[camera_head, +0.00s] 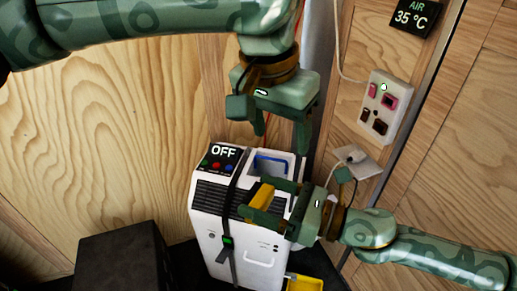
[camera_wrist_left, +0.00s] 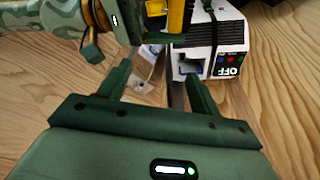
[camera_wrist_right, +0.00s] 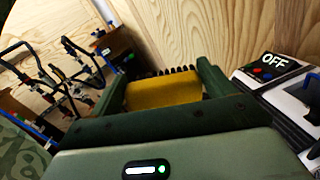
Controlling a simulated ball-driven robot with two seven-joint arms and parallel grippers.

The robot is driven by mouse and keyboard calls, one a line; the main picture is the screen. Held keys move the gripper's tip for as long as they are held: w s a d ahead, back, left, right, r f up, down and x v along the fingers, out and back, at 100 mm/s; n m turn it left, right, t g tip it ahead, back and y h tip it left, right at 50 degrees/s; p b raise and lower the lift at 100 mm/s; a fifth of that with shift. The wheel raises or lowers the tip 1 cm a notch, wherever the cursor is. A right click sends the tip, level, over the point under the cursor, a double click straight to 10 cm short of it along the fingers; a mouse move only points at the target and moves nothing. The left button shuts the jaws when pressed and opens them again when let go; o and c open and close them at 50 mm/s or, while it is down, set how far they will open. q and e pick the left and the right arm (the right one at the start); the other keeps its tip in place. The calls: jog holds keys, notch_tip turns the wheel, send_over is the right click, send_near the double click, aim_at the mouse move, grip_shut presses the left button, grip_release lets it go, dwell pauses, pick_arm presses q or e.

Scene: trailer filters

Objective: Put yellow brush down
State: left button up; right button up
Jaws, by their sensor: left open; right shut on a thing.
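The yellow brush (camera_head: 262,195) is held between the fingers of my right gripper (camera_head: 268,202), in front of the upper part of the white machine (camera_head: 262,236). In the right wrist view the yellow brush (camera_wrist_right: 164,91) fills the space between the fingers, with dark bristles on its far edge. It also shows in the left wrist view (camera_wrist_left: 176,17). My left gripper (camera_head: 281,135) is open and empty, pointing down above the machine's top; its two fingers (camera_wrist_left: 158,85) stand apart in its wrist view. The machine's display reads OFF, and a blue-edged recess (camera_head: 271,165) lies in its top.
A wall panel with switches and sockets (camera_head: 379,106) is at the right, with a cable hanging beside it. A black box (camera_head: 126,258) stands at the lower left. A yellow tray (camera_head: 304,284) sits at the machine's foot. The right wrist view shows a rack (camera_wrist_right: 75,75) with clamps.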

aim_at(257, 200)
jog(key=shift+w, duration=0.1)
pick_arm(q)
jog(key=s+a+f+n+g+y, duration=0.2)
jog(key=s+a, duration=0.1)
jog(key=s, duration=0.1)
jog(key=f, duration=1.1)
jog(key=shift+w+a+f, duration=0.2)
jog(key=shift+w+a, duration=0.1)
jog(key=shift+w, duration=0.05)
